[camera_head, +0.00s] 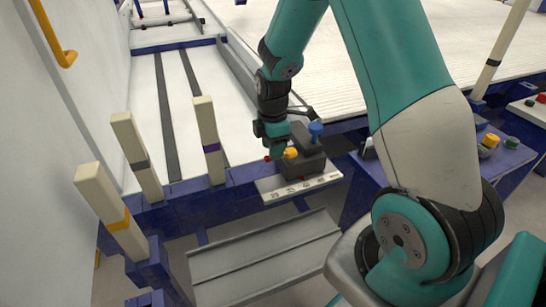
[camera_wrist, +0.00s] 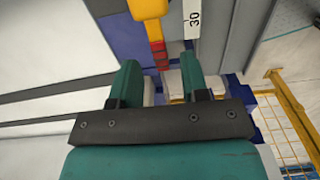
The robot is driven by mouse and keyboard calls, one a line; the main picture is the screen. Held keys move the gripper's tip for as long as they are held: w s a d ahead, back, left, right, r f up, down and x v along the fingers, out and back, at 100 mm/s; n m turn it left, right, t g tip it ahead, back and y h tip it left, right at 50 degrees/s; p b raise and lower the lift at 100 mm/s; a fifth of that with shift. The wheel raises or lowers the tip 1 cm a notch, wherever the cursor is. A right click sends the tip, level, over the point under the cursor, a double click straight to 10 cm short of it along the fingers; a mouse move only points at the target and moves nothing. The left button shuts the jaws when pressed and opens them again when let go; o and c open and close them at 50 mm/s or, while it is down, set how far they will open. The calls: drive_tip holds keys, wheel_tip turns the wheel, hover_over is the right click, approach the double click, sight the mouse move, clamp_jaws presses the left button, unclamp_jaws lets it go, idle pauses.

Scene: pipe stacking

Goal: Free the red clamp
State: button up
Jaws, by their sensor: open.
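A small red part, which looks like the red clamp (camera_wrist: 158,55), shows in the wrist view just beyond and between my two fingertips. In the head view only a bit of red (camera_head: 267,158) shows beside my fingers, and the rest is hidden. My gripper (camera_wrist: 160,78) has its two green fingers apart with nothing held between them. In the head view my gripper (camera_head: 276,150) points down at the left end of a dark grey block (camera_head: 302,164) on the blue rail. I cannot tell whether a finger touches the clamp.
A yellow knob (camera_head: 291,152) and a blue knob (camera_head: 315,130) stand on the block close to my gripper. A light scale plate (camera_head: 300,188) lies in front. Several cream posts (camera_head: 208,140) rise at the left. A second knob station (camera_head: 490,145) is at the right.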

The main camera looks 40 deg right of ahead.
drive_tip(key=shift+f, duration=1.05)
clamp_jaws()
